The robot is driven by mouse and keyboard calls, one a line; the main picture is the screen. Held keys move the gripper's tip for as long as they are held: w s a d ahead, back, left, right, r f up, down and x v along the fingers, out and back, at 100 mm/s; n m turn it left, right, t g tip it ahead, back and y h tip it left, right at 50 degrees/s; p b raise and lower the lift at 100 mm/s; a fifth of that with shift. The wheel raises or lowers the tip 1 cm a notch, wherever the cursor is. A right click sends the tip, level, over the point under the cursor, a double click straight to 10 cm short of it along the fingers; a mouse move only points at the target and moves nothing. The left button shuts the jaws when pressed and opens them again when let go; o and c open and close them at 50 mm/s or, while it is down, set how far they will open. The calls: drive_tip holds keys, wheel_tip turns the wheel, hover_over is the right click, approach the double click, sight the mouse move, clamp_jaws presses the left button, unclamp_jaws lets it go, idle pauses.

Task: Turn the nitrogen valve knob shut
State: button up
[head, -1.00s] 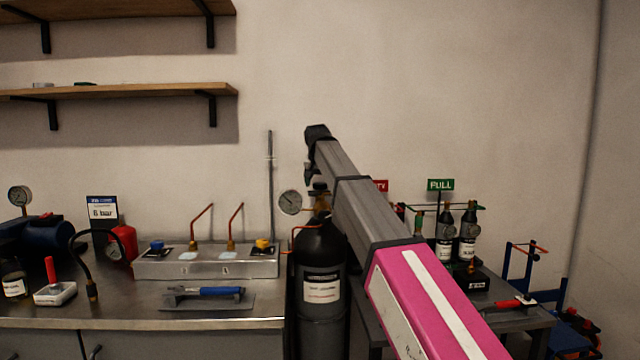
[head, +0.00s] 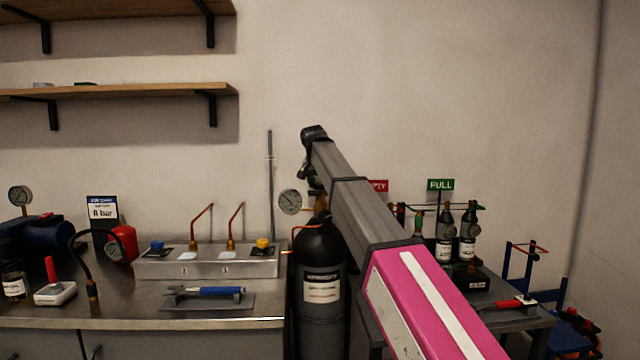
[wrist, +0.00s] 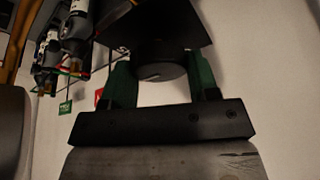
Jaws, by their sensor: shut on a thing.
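The black nitrogen cylinder (head: 319,250) stands upright at the right end of the bench, with a white label on its front. A round gauge (head: 290,201) sits at its top left. My gripper (head: 314,182) is at the cylinder's top, partly hidden by my own arm. In the wrist view, the green fingers of my gripper (wrist: 161,70) are closed on the sides of a dark round knob (wrist: 160,73) with a light mark on its face. The knob's valve body is mostly hidden in the head view.
A steel manifold box (head: 205,262) and a blue-handled tool (head: 218,291) are on the bench left of the cylinder. Bottles (head: 445,235) stand on a table at right under a green FULL sign (head: 440,184).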

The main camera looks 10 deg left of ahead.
drive_tip(key=shift+m, duration=0.3)
drive_tip(key=o, duration=0.9)
drive_tip(key=v, duration=1.1)
drive_tip(key=shift+a+f, duration=0.1)
drive_tip(key=shift+a, duration=0.05)
